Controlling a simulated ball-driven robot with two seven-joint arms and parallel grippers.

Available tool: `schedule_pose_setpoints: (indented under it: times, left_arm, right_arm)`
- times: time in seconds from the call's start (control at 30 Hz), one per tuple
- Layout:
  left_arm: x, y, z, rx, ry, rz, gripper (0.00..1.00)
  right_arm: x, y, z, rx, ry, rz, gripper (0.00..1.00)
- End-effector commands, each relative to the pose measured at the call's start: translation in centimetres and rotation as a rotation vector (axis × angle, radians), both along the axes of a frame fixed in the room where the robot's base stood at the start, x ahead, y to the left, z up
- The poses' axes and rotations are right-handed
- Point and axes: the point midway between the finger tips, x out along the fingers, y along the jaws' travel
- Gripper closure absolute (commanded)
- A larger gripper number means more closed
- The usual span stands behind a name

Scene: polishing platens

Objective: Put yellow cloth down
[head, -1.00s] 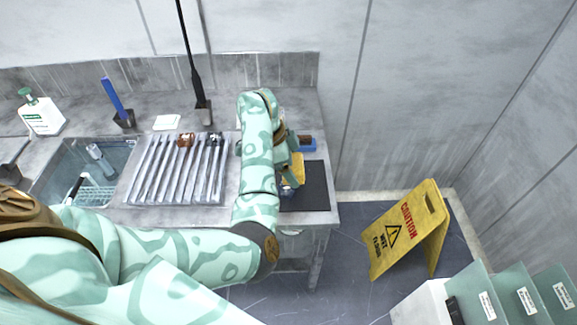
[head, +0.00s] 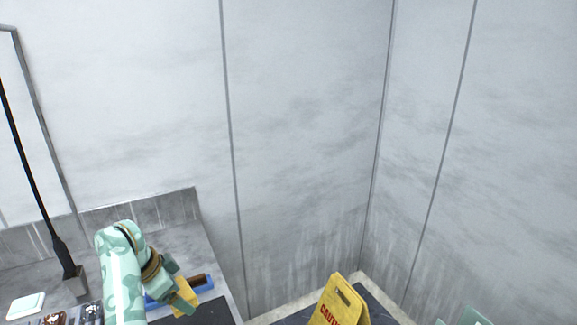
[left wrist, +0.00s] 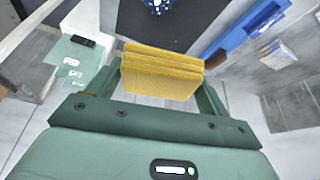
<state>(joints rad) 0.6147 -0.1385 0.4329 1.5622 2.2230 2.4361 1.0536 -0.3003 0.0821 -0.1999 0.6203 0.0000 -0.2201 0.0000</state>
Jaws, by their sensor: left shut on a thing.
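The yellow cloth (left wrist: 160,72) is a folded, layered block between the fingers of my left gripper (left wrist: 160,88) in the left wrist view. The gripper is shut on it. In the head view, my left gripper (head: 178,291) is at the bottom left, over the counter's right end, with a small part of the cloth (head: 185,298) showing. It is beside a dark mat (head: 212,313); I cannot tell whether the cloth touches anything below.
A blue holder with a brown item (head: 200,281) lies just beyond my left gripper. A white pad (head: 26,306) and a black pole's base (head: 75,283) are farther left on the counter. A yellow caution sign (head: 338,304) stands on the floor to the right.

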Motion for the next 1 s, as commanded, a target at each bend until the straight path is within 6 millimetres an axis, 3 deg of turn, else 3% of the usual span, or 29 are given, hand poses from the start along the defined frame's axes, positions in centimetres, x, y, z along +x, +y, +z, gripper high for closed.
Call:
schedule_pose_setpoints:
  times: [0.03, 0.13, 0.2, 0.3, 0.5, 0.63, 0.77, 1.0]
  left_arm:
    - [0.7, 1.0, 2.1, 0.017, -0.008, 0.079, 0.42]
    - [1.2, 1.0, 6.5, 0.018, -0.01, 0.251, 0.42]
    - [0.9, 0.2, 8.8, 0.016, -0.01, 0.358, 0.42]
    - [-0.5, -1.8, 10.7, 0.013, -0.009, 0.49, 0.42]
    - [-5.1, -5.4, 10.0, 0.009, -0.003, 0.69, 0.42]
    - [-7.5, -6.4, 8.7, 0.007, 0.0, 0.777, 0.42]
    - [-8.6, -6.6, 8.2, 0.003, -0.001, 0.819, 0.42]
    - [-8.8, -6.7, 8.2, 0.0, -0.001, 0.828, 0.42]
  right_arm:
    - [-0.1, 0.1, -0.5, 0.001, 0.001, 0.0, 0.64]
    - [-0.2, 0.2, -1.0, 0.002, 0.004, -0.001, 0.64]
    - [-0.2, 0.3, -1.4, 0.004, 0.005, -0.002, 0.64]
    - [-0.3, 0.5, -2.0, 0.006, 0.007, -0.002, 0.64]
    - [-0.4, 0.5, -2.8, 0.006, 0.01, -0.002, 0.64]
    - [-0.5, 0.4, -3.0, 0.006, 0.011, -0.003, 0.64]
    - [-0.5, 0.4, -3.1, 0.005, 0.012, -0.002, 0.64]
    - [-0.4, -0.3, -3.1, -0.004, 0.01, 0.001, 0.64]
